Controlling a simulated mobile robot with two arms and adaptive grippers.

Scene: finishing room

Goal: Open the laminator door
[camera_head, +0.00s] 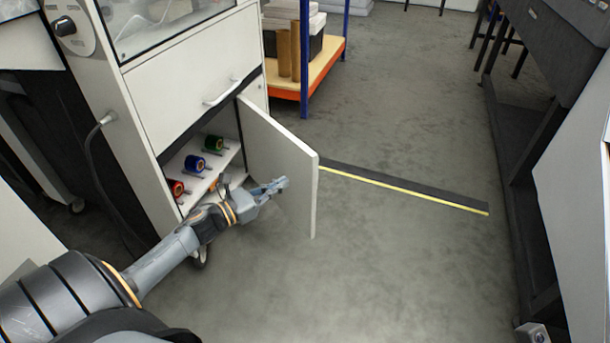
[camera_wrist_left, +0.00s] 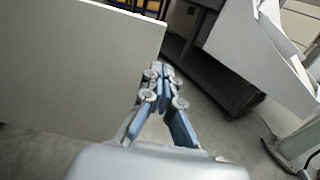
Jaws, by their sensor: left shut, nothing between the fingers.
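The laminator (camera_head: 183,84) is a white cabinet at the upper left of the head view. Its white lower door (camera_head: 268,158) stands swung outward, showing an inside shelf (camera_head: 217,166) with several coloured rolls. My left gripper (camera_head: 283,184) is shut and empty, in front of the door's inner face. In the left wrist view my left gripper (camera_wrist_left: 160,72) points towards the free edge of a pale panel (camera_wrist_left: 80,70), which looks like the door. I cannot tell whether the fingers touch it.
A black strip with a yellow edge (camera_head: 405,189) lies on the floor right of the door. Dark tables (camera_head: 545,120) line the right. The grey floor between is open.

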